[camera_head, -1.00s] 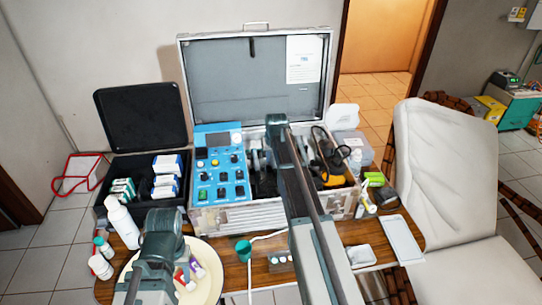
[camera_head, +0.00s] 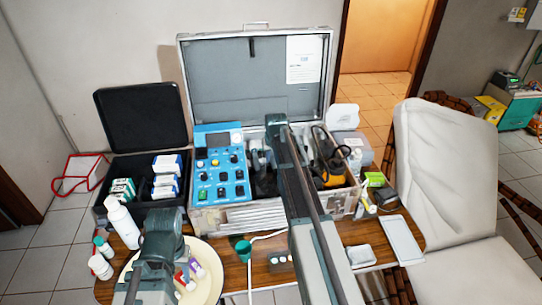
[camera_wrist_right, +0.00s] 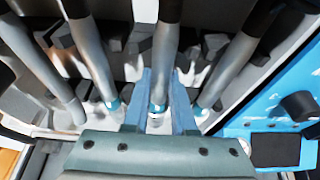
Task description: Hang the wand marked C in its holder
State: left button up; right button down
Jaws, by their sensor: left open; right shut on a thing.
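In the right wrist view my right gripper (camera_wrist_right: 161,95) is shut on a grey wand (camera_wrist_right: 163,62) with a teal ring near its end. Other similar grey wands stand on both sides, one on the left (camera_wrist_right: 98,58) and one on the right (camera_wrist_right: 234,68). Dark grey holder blocks (camera_wrist_right: 139,42) lie behind them. No letter C is legible, so I cannot tell the marks apart. Whether the held wand sits in a holder is unclear. In the head view my right arm (camera_head: 275,125) hides its fingers and the wand. My left gripper (camera_head: 160,235) is over the plate, open, its fingertips hidden.
The open metal case (camera_head: 255,85) holds the blue control panel (camera_head: 220,165) to the left of my right arm. A black and yellow tool (camera_head: 328,165) is on its right. Bottles (camera_head: 122,222), a green cup (camera_head: 243,248) and a tray (camera_head: 401,238) crowd the wooden table.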

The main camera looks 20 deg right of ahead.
jog(key=shift+r, duration=0.1)
notch_tip(320, 180, up, 7)
jog(key=p, duration=0.7)
jog(key=shift+r+p, duration=0.2)
jog(key=shift+p, duration=0.1)
dwell(0.5)
